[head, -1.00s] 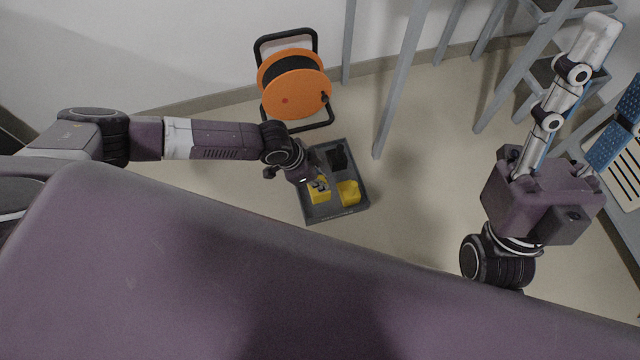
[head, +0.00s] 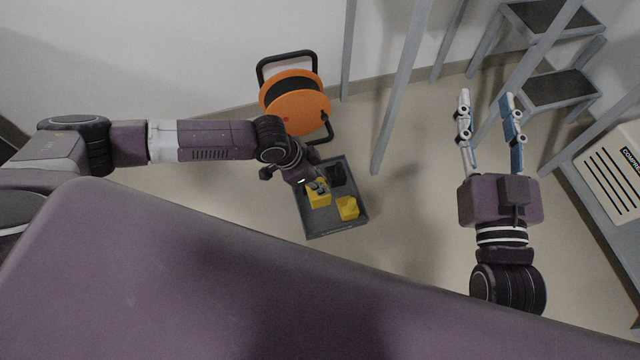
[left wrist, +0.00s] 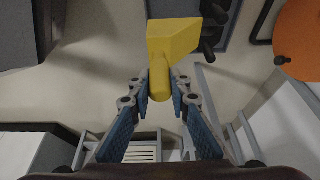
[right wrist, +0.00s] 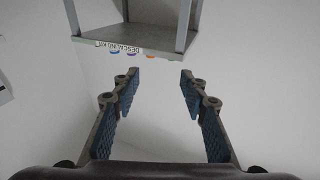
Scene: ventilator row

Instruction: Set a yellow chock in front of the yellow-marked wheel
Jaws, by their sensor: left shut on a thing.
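My left gripper (head: 313,183) is shut on a yellow chock (head: 319,198). The left wrist view shows its fingers (left wrist: 160,90) closed on the narrow grip of the chock (left wrist: 172,40). In the head view this chock is over the grey tray (head: 315,228); its height above the tray floor is hard to tell. A second yellow chock (head: 347,208) lies in the tray at the right. My right gripper (head: 491,110) is open and empty, well right of the tray; its fingers (right wrist: 160,88) are wide apart. I see no yellow-marked wheel.
An orange cable reel (head: 296,102) stands behind the tray. Dark items (head: 337,172) lie at the tray's back. Grey frame legs (head: 395,100) and a step stool (head: 560,90) stand at the right. Bare floor (head: 420,200) lies between the tray and my right gripper.

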